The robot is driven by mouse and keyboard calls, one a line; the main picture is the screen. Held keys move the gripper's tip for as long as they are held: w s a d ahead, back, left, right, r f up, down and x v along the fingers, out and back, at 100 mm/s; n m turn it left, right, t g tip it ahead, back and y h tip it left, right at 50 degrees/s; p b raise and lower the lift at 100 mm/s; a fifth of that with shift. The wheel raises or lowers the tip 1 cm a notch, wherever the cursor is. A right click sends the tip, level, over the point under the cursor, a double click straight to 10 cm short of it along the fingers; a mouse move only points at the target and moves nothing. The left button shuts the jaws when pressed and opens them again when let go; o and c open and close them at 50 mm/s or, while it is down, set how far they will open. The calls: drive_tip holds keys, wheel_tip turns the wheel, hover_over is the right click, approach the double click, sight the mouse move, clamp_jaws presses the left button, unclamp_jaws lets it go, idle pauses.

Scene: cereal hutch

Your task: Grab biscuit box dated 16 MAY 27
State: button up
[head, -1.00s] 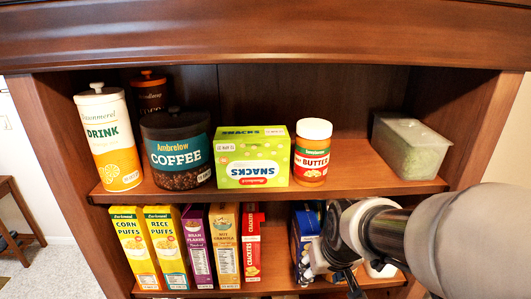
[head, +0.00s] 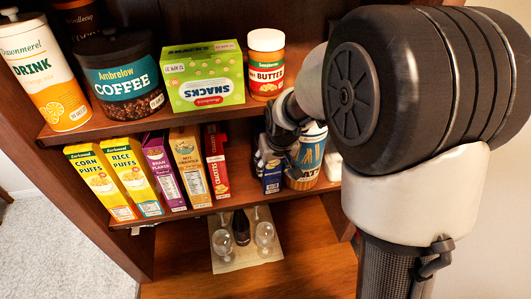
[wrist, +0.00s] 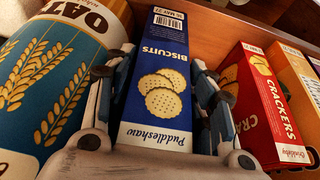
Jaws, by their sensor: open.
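The dark blue biscuit box (head: 271,176) stands on the lower shelf, partly covered by my gripper (head: 274,155). In the wrist view the biscuit box (wrist: 158,90) fills the middle, with "BISCUITS", "Puddleshaw" and pictured round biscuits on it. A small white date label at its top end appears to read 16 MAY 27. My gripper (wrist: 162,68) is open, with one finger along each side of the box. I cannot tell whether the fingers touch it.
An oat canister (wrist: 50,75) stands close on one side of the box, a red crackers box (wrist: 262,105) on the other. More cereal boxes (head: 188,165) stand further left. Above are a snacks box (head: 204,76) and a butter jar (head: 265,62). Glasses (head: 264,232) stand below.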

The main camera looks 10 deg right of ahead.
drive_tip(key=shift+c, duration=0.6)
drive_tip(key=shift+r, duration=0.1)
drive_tip(key=c, duration=0.9)
